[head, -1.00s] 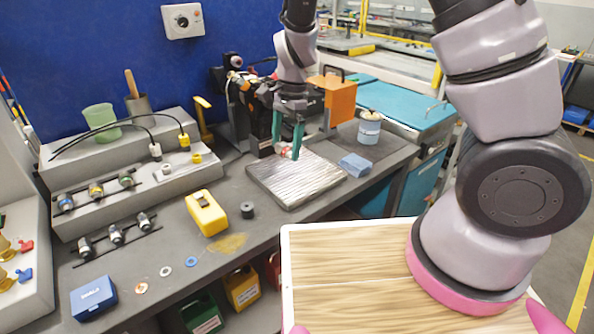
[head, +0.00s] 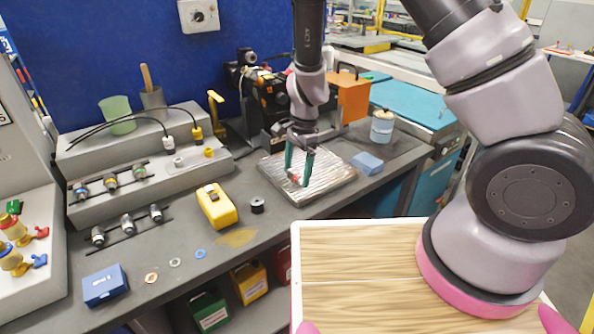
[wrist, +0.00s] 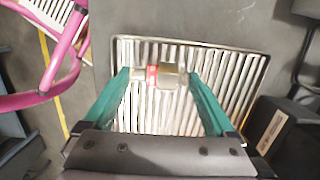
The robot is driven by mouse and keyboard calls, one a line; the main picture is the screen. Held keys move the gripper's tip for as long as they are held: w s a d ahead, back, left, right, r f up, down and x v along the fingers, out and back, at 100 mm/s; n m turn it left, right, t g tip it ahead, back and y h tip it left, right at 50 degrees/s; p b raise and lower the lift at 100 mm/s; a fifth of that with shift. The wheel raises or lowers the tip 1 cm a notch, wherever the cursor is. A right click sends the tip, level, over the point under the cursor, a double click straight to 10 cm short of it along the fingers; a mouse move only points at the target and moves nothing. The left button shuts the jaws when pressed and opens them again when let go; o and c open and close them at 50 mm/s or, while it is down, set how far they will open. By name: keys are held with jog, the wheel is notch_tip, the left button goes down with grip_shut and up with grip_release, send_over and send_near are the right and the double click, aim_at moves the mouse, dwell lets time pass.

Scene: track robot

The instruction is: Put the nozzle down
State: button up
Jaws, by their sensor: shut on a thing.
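The nozzle (wrist: 158,76) is a small metallic cylinder with a red band. In the wrist view it lies crosswise between the green fingertips of my gripper (wrist: 159,77), which are closed on its two ends. In the head view my gripper (head: 299,180) points down over the ribbed metal tray (head: 332,182), and only a small reddish bit of the nozzle shows between the fingers. In the wrist view the tray (wrist: 235,85) lies behind the nozzle. I cannot tell whether the nozzle touches it.
A blue block (head: 367,163) and a white-blue tub (head: 382,127) stand right of the tray. A black ring (head: 257,206) and a yellow meter (head: 217,206) are to its left. Dark equipment (head: 262,105) and an orange box (head: 350,97) stand behind.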

jog(key=shift+f, duration=0.15)
jog(key=o, duration=1.3)
jog(key=shift+c, duration=0.2)
jog(key=d+r+n+t+y, duration=0.1)
jog(key=d+r, duration=0.3)
jog(key=r, duration=0.6)
jog(key=d+r+n+t+y, duration=0.1)
jog(key=d+r, duration=0.3)
jog(key=r, duration=0.5)
jog(key=d+r+n+t+y, duration=0.1)
jog(key=d+r, duration=0.3)
jog(key=r, duration=0.6)
jog(key=s+d+r+n+t+h, duration=0.2)
jog(key=s+d+r+t, duration=0.3)
jog(key=s+d+r, duration=0.6)
jog(key=shift+s+r+n, duration=0.15)
jog(key=shift+s+n, duration=0.05)
jog(key=shift+n, duration=0.7)
